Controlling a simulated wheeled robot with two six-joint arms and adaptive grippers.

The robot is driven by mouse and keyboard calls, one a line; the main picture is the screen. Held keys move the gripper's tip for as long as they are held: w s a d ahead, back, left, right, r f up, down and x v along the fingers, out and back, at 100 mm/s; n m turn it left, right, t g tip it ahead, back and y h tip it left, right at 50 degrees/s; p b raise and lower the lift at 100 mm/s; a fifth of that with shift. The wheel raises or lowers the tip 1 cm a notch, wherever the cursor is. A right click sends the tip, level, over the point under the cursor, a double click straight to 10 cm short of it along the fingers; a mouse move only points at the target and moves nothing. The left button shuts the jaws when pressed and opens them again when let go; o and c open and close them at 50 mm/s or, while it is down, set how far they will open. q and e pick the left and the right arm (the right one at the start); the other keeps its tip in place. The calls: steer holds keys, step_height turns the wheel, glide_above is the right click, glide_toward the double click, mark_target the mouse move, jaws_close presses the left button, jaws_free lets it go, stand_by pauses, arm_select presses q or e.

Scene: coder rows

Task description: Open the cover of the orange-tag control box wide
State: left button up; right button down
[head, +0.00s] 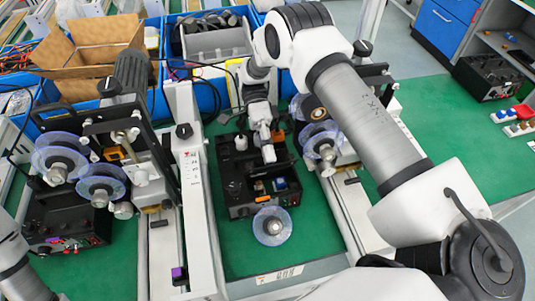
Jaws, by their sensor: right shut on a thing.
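The black control box (236,185) stands on the green mat in the middle of the head view. My right gripper (268,151) reaches down from behind and is shut on what looks like the cover's edge. The fingers partly hide the contact. My left gripper is out of view; only part of my left arm shows at the lower left.
A clear reel (272,226) is at the box's front edge. Coder machines with reels (102,181) flank the box, with white rails (198,190) close on its left. Another black box (66,222) is at the left. Blue bins (205,95) stand behind.

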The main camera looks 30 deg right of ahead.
steer(key=shift+f, duration=0.15)
steer(key=c, duration=1.1)
jaws_free()
